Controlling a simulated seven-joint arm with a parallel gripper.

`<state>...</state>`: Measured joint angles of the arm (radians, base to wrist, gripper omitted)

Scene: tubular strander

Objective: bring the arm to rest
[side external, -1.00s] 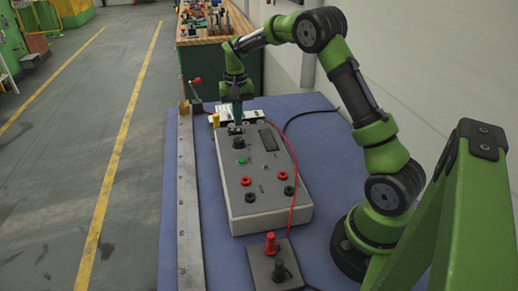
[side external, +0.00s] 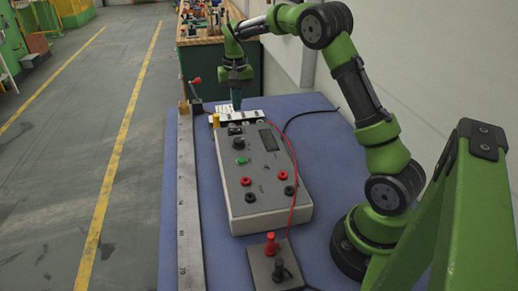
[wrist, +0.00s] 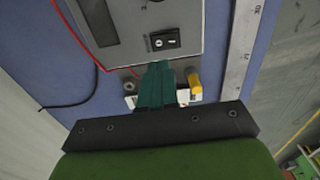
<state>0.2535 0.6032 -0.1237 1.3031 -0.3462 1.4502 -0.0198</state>
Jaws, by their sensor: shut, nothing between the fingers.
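My gripper (side external: 236,104) points down above the far end of the grey control box, near the white-and-black strip behind it. In the wrist view its teal fingers (wrist: 156,85) are together, with nothing seen between them. The grey control box (side external: 262,205) lies on the blue bench top, with a green button, red and black sockets and a small display. A black rocker switch (wrist: 162,41) on the box shows just ahead of the fingertips in the wrist view. Whether the fingertips touch anything cannot be told.
A metal ruler bar (side external: 189,220) runs along the bench's left edge. A yellow post (side external: 216,120) and a red-knobbed lever (side external: 196,88) stand near the gripper. A red wire (side external: 294,200) runs to a small terminal block (side external: 262,267) in front.

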